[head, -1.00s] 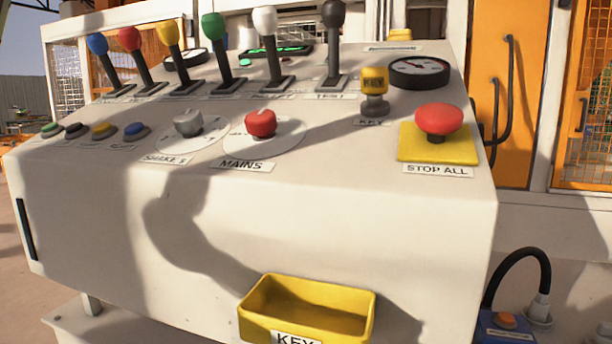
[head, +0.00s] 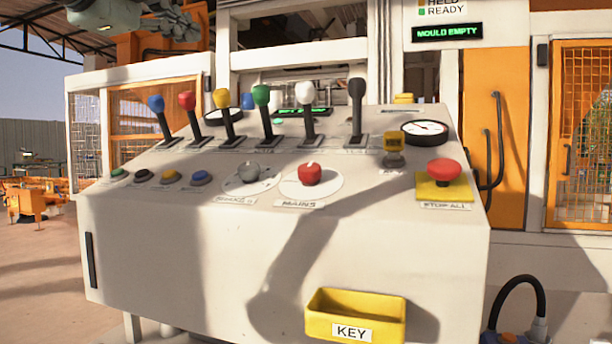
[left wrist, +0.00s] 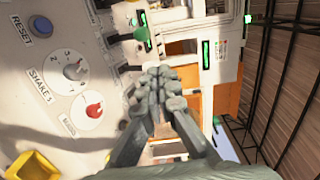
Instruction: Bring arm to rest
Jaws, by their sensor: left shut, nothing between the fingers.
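My left gripper (head: 172,22) is at the top left of the head view, raised above and behind the console (head: 190,250). It also fills the lower middle of the left wrist view (left wrist: 160,85), where its fingers are together with nothing between them. It is clear of the levers and knobs. My right gripper is in neither current view.
The console carries several coloured levers (head: 263,112), a red MAINS knob (head: 310,174), a red STOP ALL button (head: 443,169) and a yellow key tray (head: 320,322). A sign (head: 447,32) reads MOULD EMPTY. Open floor (head: 40,270) lies at the left.

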